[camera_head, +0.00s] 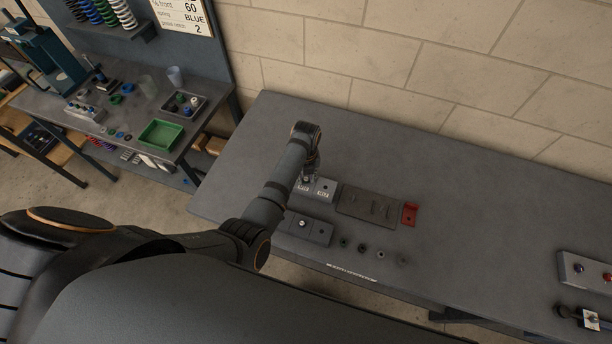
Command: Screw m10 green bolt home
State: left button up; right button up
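My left gripper (310,177) points down at a light grey block (325,190) with printed labels, on the dark grey bench (480,190). The arm hides part of the block, and the fingertips are too small and covered to show whether they hold anything. No green bolt can be made out clearly. Several small dark round parts stand in a row in front, and the leftmost one (343,242) looks slightly greenish. A darker grey block (318,232) with a bright round fitting sits nearer me, partly behind my arm. My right gripper is not in view.
A dark slotted tray (368,206) and a red bracket (409,213) lie right of the labelled block. A grey box with coloured buttons (578,268) is at the far right. A side bench with a green tray (160,135) stands left.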

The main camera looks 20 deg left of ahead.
pick_arm(q)
jog(key=shift+w+r, duration=0.1)
jog(key=shift+r, duration=0.85)
jog(key=n, duration=0.4)
jog(key=shift+n, duration=0.4)
jog(key=n, duration=1.2)
jog(key=shift+n, duration=0.3)
jog(key=n, duration=0.4)
jog(key=shift+n, duration=0.4)
